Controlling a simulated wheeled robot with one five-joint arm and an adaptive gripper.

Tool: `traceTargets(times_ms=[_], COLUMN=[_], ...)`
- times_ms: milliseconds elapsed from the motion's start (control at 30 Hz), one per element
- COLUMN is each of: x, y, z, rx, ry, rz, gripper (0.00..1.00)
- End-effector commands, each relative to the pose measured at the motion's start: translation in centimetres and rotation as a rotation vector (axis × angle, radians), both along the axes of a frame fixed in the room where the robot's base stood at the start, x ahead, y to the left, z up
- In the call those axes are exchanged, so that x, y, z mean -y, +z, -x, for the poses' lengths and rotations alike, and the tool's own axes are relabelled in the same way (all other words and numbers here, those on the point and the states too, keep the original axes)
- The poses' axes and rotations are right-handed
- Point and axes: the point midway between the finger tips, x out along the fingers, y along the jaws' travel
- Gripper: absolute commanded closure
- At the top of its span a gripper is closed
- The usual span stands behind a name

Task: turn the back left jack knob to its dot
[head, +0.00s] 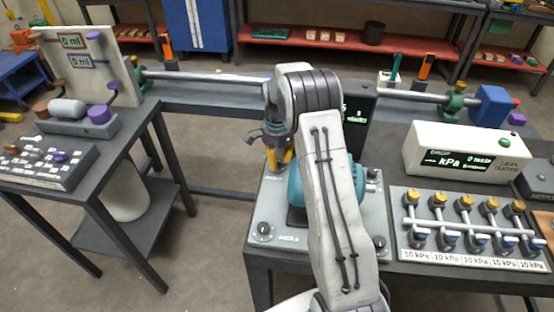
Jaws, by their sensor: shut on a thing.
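The grey base plate (278,218) carries a teal motor (296,188), largely hidden by my arm. My gripper (276,150) points down over the plate's back left corner and is shut on the back left jack knob there. The knob and its dot are hidden by the gripper, so I cannot tell which way it is turned. The front left jack knob (263,229), front right jack knob (380,243) and back right jack knob (372,173) are dark and show at the other corners.
A dark display box (358,118) stands behind the motor. A white leak tester (466,151) and a valve manifold (462,228) are on the right. A side bench (130,125) with a panel (88,65) stands left, across a floor gap.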

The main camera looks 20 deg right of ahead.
Motion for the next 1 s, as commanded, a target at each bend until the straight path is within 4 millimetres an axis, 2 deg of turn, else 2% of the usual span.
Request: traceTargets(times_ms=[267,467,1000], x=[-0.08,-0.10,-0.09], y=[-0.13,-0.21,-0.26], z=[0.08,0.11,0.17], rx=[-0.003,-0.005,-0.006], ry=[0.021,0.112,0.599], rz=[-0.001,-0.002,-0.002], gripper=[1.00,1.00,1.00])
